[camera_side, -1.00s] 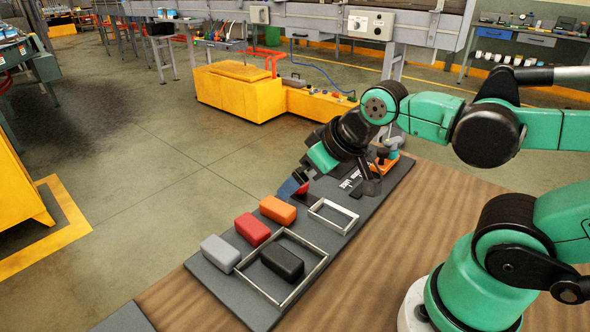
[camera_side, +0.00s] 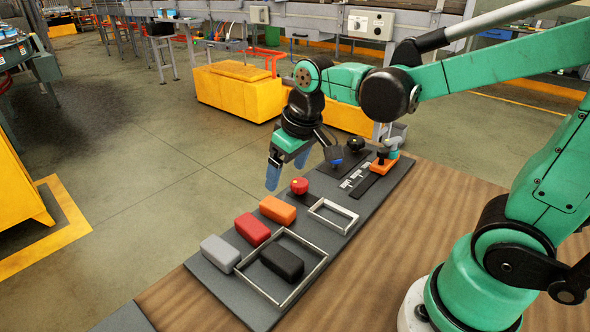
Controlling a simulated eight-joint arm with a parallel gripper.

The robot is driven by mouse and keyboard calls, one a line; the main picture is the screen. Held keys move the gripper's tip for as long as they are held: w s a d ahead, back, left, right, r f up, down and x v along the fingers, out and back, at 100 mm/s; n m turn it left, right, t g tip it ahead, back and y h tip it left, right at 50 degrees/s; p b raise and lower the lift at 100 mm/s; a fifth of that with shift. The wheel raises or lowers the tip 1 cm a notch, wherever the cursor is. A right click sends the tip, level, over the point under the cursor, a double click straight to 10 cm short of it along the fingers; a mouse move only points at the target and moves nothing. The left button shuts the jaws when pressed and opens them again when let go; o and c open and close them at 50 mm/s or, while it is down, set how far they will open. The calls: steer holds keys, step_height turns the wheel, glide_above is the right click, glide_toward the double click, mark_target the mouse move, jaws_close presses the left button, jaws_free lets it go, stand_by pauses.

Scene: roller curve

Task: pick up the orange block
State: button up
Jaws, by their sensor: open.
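The orange block (camera_side: 278,209) lies on the dark grey board, at the far end of a row of blocks, beside the small metal frame. My gripper (camera_side: 286,172) hangs above and behind the orange block in the picture, with its blue fingers pointing down. The fingers are open and empty, apart from the block. Nothing hides the orange block.
A red block (camera_side: 252,229) and a grey block (camera_side: 220,253) lie in line with the orange one. A black block (camera_side: 282,262) sits inside the large metal frame (camera_side: 318,268). The small frame (camera_side: 350,226) is empty. A red knob (camera_side: 299,186) stands near my fingers.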

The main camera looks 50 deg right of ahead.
mark_target(277, 205)
steer(key=w+f+g, duration=0.2)
steer(key=f, duration=0.1)
steer(key=w+d+f+g, duration=0.1)
steer(key=f, duration=0.1)
steer(key=shift+w+f, duration=0.2)
steer(key=shift+w, duration=0.2)
steer(key=shift+f, duration=2.9)
jaws_close()
